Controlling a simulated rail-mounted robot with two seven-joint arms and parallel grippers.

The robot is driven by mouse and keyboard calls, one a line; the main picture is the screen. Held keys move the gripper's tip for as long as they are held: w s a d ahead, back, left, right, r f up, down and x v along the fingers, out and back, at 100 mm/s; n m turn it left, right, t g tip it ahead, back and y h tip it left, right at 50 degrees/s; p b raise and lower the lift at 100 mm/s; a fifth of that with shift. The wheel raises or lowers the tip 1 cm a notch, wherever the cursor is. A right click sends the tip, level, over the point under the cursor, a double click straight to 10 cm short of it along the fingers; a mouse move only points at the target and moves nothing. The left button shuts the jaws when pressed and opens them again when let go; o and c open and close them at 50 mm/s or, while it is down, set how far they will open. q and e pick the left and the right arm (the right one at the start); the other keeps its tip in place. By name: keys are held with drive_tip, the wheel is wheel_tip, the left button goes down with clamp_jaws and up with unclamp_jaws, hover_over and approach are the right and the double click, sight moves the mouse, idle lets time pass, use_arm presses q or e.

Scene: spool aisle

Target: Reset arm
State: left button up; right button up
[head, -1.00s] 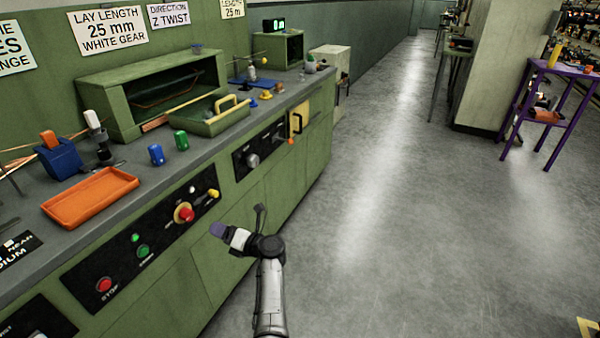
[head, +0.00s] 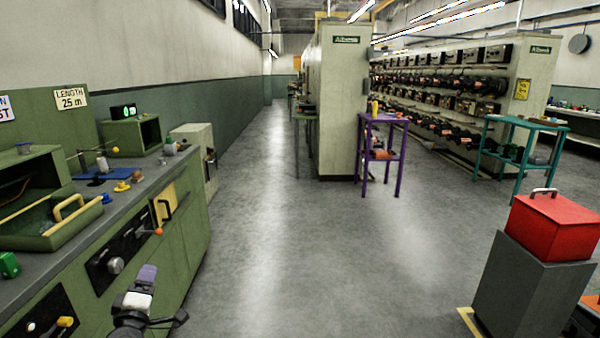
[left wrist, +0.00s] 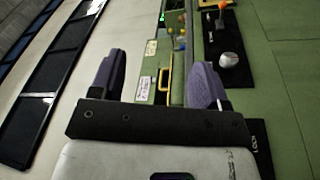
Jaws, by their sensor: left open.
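My left gripper (head: 147,274) shows at the lower left of the head view, in front of the green bench's front panel, with a purple finger pointing up and away. In the left wrist view my left gripper (left wrist: 155,78) has its two purple fingers wide apart. Nothing is between them at close range; the bench and its tray handle show in the gap behind. My right gripper is in neither view.
The green bench (head: 160,258) runs along the left, with a tray (head: 60,228) on top. Aisle floor (head: 270,230) is clear ahead. A purple stand (head: 364,150) and a teal stand (head: 480,152) are farther off. A red box (head: 553,228) sits on a grey pedestal at right.

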use_arm(q)
drive_tip(key=s+d+r+m+g+h+p, duration=0.4)
drive_tip(key=s+d+m+g+h+p, duration=0.15)
drive_tip(key=s+d+m, duration=0.65)
drive_tip(key=s+d+f+m+g+p, duration=0.25)
drive_tip(key=s+p, duration=0.35)
drive_tip(key=s, duration=0.6)
drive_tip(key=s+d+f+m+g+p, duration=0.2)
drive_tip(key=s+f+g+p, duration=0.3)
drive_tip(key=s, duration=0.7)
drive_tip(key=s+d+f+m+g+p, duration=0.1)
drive_tip(key=s+d+m+g+p, duration=0.15)
drive_tip(key=s+p, duration=0.7)
wheel_tip(320, 180, up, 38)
drive_tip(key=s+n+p, duration=0.1)
drive_tip(key=s+p, duration=0.1)
drive_tip(key=p, duration=3.3)
drive_tip(key=shift+s+a+f+y, duration=0.25)
drive_tip(key=shift+a+y, duration=0.2)
